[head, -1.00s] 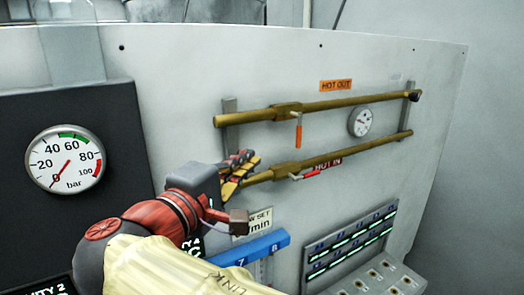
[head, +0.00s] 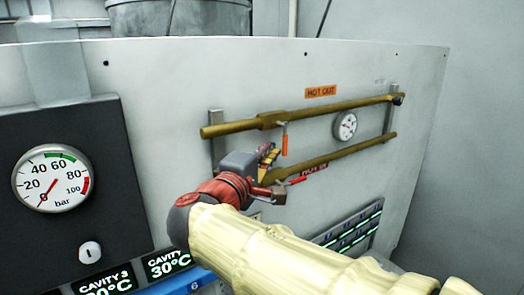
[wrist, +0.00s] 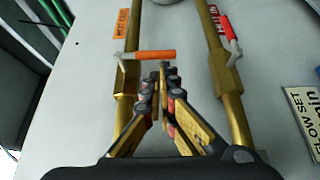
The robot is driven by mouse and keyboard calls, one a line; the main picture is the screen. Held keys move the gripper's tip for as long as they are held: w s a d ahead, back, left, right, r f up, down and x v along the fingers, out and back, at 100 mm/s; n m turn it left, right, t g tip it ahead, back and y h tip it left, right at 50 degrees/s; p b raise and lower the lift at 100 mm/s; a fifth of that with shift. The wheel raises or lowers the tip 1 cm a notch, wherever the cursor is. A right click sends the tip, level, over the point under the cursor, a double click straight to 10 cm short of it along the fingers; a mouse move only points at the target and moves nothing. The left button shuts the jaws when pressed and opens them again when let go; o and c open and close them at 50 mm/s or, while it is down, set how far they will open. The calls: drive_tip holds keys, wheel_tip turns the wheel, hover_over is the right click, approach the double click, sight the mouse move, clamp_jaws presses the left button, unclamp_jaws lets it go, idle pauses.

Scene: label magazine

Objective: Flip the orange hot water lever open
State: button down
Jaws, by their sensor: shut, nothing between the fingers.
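The orange lever (head: 285,144) hangs down from the valve on the upper brass pipe (head: 330,107), below the orange HOT OUT label (head: 320,91). In the wrist view the orange lever (wrist: 155,54) lies across the picture, just beyond the fingertips, with its metal bracket on the pipe valve (wrist: 124,78). My gripper (head: 268,152) is shut and empty, just left of the lever in the head view. In the wrist view its fingertips (wrist: 164,68) point at the lever's orange handle. I cannot tell whether they touch it.
A red lever (head: 298,181) sits on the lower brass pipe (head: 345,155), close under my gripper. A dial gauge (head: 345,126) is between the pipes to the right. A large bar gauge (head: 51,178) is at left. The panel right of the pipes is clear.

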drive_tip(key=shift+s, duration=0.1)
drive_tip(key=shift+f+b, duration=0.1)
drive_tip(key=shift+b, duration=0.25)
drive_tip(key=shift+d+b, duration=0.15)
drive_tip(key=shift+b, duration=0.5)
drive_tip(key=shift+w+d+f+n+t+b, duration=0.25)
drive_tip(key=shift+n+t+b, duration=0.25)
drive_tip(key=shift+b, duration=1.05)
